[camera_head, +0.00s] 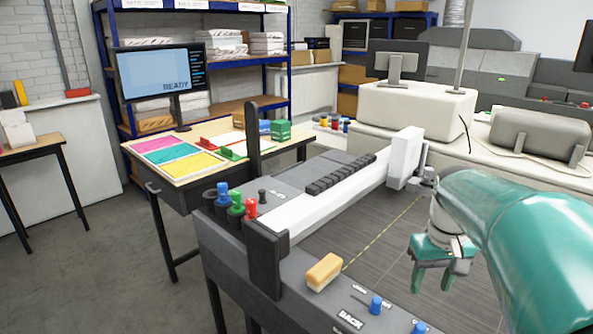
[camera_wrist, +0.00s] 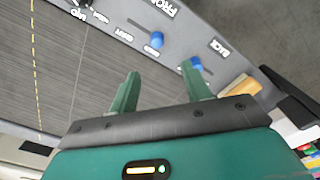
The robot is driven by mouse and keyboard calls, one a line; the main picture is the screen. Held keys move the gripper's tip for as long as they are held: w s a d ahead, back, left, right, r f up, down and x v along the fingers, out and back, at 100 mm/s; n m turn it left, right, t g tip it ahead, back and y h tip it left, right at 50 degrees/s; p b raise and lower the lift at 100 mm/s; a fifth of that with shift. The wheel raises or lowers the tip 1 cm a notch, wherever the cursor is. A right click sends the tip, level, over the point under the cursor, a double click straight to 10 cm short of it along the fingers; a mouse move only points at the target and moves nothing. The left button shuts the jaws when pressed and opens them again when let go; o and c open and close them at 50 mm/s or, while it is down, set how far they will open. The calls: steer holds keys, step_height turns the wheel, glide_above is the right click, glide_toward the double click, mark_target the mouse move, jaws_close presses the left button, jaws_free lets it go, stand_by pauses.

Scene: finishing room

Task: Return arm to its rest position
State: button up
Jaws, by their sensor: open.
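My gripper (camera_head: 432,281) is at the right in the head view, above the dark grey bed (camera_head: 385,255) of the machine. Its two green fingers point down and stand apart with nothing between them. In the wrist view my gripper (camera_wrist: 160,85) shows the same open, empty fingers. Below them is the machine's control panel, with a blue knob (camera_wrist: 154,41) and a second blue knob (camera_wrist: 197,62). My teal arm reaches in from the right edge of the head view.
A yellow-topped block (camera_head: 324,271) rests on the machine's front edge. Blue, green and red-topped items (camera_head: 236,204) stand at its left corner. A table (camera_head: 215,150) with coloured sheets and a monitor (camera_head: 160,72) stand behind. The grey floor (camera_head: 100,275) at left is clear.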

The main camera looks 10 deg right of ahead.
steer(key=s+a+t, duration=0.1)
steer(key=s+a, duration=0.2)
steer(key=a, duration=0.3)
steer(key=s+a+n+t, duration=0.1)
steer(key=s+a+t, duration=0.1)
steer(key=a, duration=0.4)
steer(key=s+a+t, duration=0.2)
steer(key=s+a, duration=0.2)
steer(key=a, duration=0.2)
steer(key=shift+s+a+r, duration=0.2)
steer(key=shift+s+a, duration=0.05)
steer(key=shift+s, duration=0.15)
steer(key=shift+c, duration=1.3)
steer(key=shift+d, duration=0.25)
